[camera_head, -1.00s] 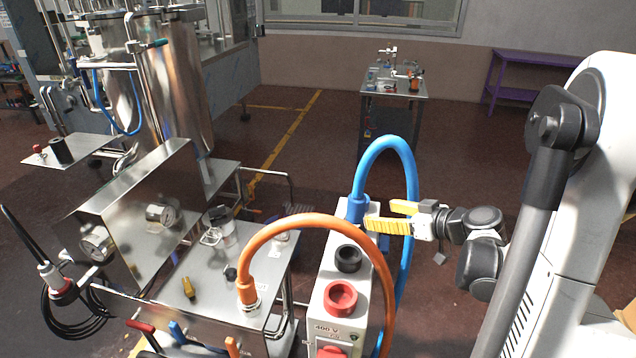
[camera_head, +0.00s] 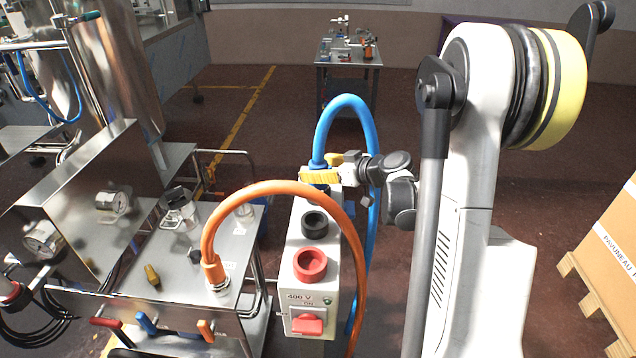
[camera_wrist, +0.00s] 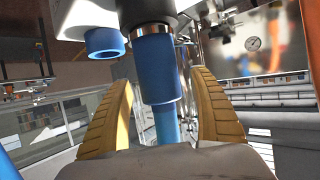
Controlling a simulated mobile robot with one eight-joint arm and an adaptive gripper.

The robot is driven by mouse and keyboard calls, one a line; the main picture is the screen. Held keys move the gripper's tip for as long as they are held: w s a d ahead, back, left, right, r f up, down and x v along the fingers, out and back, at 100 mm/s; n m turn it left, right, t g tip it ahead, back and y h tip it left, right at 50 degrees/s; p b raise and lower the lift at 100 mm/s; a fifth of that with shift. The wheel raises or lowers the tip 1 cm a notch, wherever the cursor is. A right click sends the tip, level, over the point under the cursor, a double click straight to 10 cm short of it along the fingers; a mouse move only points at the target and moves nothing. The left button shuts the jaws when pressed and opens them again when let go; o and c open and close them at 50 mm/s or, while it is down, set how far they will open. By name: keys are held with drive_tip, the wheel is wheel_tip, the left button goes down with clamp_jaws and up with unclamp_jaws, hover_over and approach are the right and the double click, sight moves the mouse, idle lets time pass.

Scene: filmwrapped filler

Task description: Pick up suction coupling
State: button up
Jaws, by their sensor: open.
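A blue hose (camera_head: 346,103) arches over the back of the white box, and its blue end coupling (camera_head: 317,163) points down beside my gripper. No label shows that this is the suction coupling. In the wrist view a blue cylindrical coupling (camera_wrist: 156,68) with a metal collar stands between my two yellow fingers, with gaps on both sides. My gripper (camera_head: 314,170) is open around it, not clamped. The coupling's lower end is partly hidden by my fingers in the head view. A second blue ring (camera_wrist: 103,44) shows to the left in the wrist view.
The white box (camera_head: 300,265) carries black and red round sockets and a red switch. An orange hose (camera_head: 285,188) arches over it from the steel cart (camera_head: 170,240) at left.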

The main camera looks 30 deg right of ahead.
drive_tip(key=shift+c, duration=0.2)
drive_tip(key=c, duration=1.5)
drive_tip(key=shift+r, duration=0.2)
